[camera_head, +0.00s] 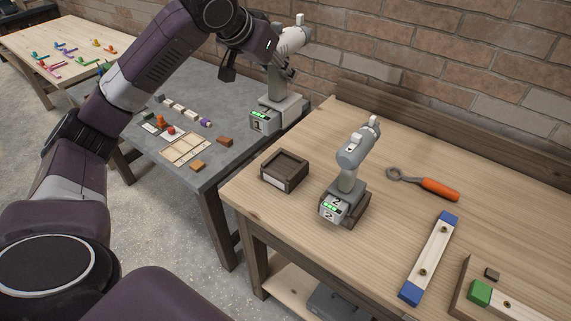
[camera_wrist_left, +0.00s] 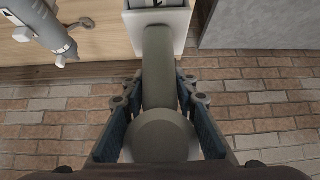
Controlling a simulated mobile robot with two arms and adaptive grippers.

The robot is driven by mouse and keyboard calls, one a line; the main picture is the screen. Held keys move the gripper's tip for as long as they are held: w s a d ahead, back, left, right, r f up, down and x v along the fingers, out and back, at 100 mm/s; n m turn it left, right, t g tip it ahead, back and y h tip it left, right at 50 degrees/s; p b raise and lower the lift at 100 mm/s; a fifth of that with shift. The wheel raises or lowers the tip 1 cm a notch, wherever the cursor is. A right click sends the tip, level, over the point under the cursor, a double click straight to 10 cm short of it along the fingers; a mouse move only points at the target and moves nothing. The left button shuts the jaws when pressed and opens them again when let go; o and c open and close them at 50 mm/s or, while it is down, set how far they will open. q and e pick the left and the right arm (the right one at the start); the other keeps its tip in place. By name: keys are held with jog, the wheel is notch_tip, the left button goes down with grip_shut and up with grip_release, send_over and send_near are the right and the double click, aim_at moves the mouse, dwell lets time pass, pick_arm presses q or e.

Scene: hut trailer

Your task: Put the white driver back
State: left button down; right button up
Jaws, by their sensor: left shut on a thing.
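My left gripper (camera_head: 266,68) is shut on the white driver (camera_head: 292,40). The driver is upright, with its pale head up and its grey battery base (camera_head: 275,112) down, marked 1 with green lights. In the left wrist view its handle (camera_wrist_left: 159,60) stands between the two fingers. It appears held beside the wooden table, near the grey table's back right corner; its height is hard to tell. A dark square holder (camera_head: 285,170) with a blank label stands empty on the wooden table. My right gripper is not in view.
A grey driver marked 2 (camera_head: 352,158) stands upright in its holder right of the empty one. An orange-handled wrench (camera_head: 423,184) and a blue-ended wooden bar (camera_head: 430,256) lie further right. The grey table (camera_head: 238,166) carries small blocks and a tray. A brick wall (camera_head: 430,60) runs behind.

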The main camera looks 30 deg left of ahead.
pick_arm(q)
jog(key=shift+w+a+r, duration=0.2)
jog(key=shift+a+r, duration=0.1)
jog(key=shift+f, duration=0.2)
notch_tip(320, 180, down, 14)
jog(key=shift+s+r+p, duration=0.1)
jog(key=shift+r+p, duration=0.05)
jog(key=shift+p, duration=0.5)
jog(key=shift+f+p, duration=0.4)
jog(key=shift+f, duration=2.3)
jog(key=c, duration=1.9)
grip_release()
jog(key=shift+d+f, duration=0.1)
jog(key=shift+f, duration=0.1)
jog(key=shift+c, duration=0.2)
jog(key=o, duration=0.4)
jog(key=shift+s, duration=0.1)
jog(key=shift+r, duration=0.1)
